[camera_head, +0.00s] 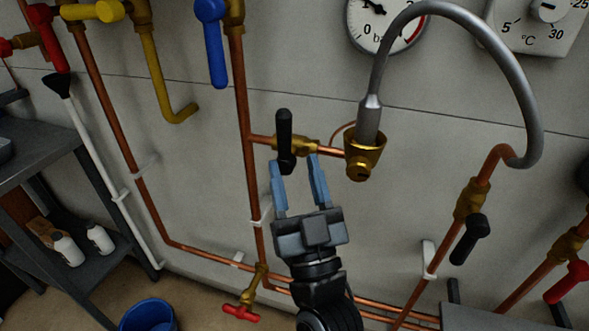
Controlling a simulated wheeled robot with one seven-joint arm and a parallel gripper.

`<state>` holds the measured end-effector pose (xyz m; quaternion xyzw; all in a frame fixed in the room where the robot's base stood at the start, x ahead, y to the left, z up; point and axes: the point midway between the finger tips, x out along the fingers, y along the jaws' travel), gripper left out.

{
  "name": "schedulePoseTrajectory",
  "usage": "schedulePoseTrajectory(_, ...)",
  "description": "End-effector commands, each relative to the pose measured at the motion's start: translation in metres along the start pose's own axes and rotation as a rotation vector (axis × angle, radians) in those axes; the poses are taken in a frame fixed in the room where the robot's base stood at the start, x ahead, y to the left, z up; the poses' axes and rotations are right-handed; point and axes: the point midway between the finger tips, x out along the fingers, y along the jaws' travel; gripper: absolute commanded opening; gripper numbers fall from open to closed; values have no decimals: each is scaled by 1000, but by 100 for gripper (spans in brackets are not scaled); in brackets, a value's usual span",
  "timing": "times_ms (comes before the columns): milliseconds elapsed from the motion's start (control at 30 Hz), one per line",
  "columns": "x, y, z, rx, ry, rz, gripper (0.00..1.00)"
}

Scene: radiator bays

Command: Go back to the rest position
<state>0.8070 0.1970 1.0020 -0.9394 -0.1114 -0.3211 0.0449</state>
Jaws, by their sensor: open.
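My gripper (299,171) is in the middle of the view, its two blue-grey fingers pointing up and apart. The black valve handle (285,138) stands upright on a brass valve (305,145), with its lower end near the left fingertip. I cannot tell whether the fingers touch the handle or only overlap it in this view. Nothing is visibly held. A brass cup-shaped fitting (364,156) with a grey hose (443,5) rising from it is just right of my fingers.
Copper pipes (244,100) run around my arm. A second black-handled valve (469,238) is at right. A grey shelf (45,160) is at left. A blue bucket (148,316) stands on the floor.

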Motion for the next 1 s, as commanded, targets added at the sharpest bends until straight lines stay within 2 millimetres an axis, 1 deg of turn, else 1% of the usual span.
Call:
schedulePoseTrajectory(233,-2,1,1,-1,-4,0,50)
schedulePoseTrajectory(267,-5,3,1,-3,-9,0,50)
schedulePoseTrajectory(367,-25,12,4,-12,-40,2,50)
schedulePoseTrajectory(467,-60,28,6,-27,-98,5,50)
schedulePoseTrajectory(500,-77,36,6,-35,-127,8,50)
schedulePoseTrajectory(567,-104,46,4,-43,-172,11,50)
schedulePoseTrajectory(600,-120,53,2,-49,-201,15,50)
schedulePoseTrajectory(667,-145,62,-2,-56,-245,21,50)
schedulePoseTrajectory(700,-162,67,-6,-61,-277,26,50)
schedulePoseTrajectory(767,-185,75,-12,-67,-321,34,50)
schedulePoseTrajectory(800,-200,79,-17,-69,-351,40,50)
schedulePoseTrajectory(867,-222,86,-26,-75,-397,50,50)
schedulePoseTrajectory(900,-237,89,-32,-76,-427,57,50)
schedulePoseTrajectory(1000,-270,96,-50,-80,-503,78,50)
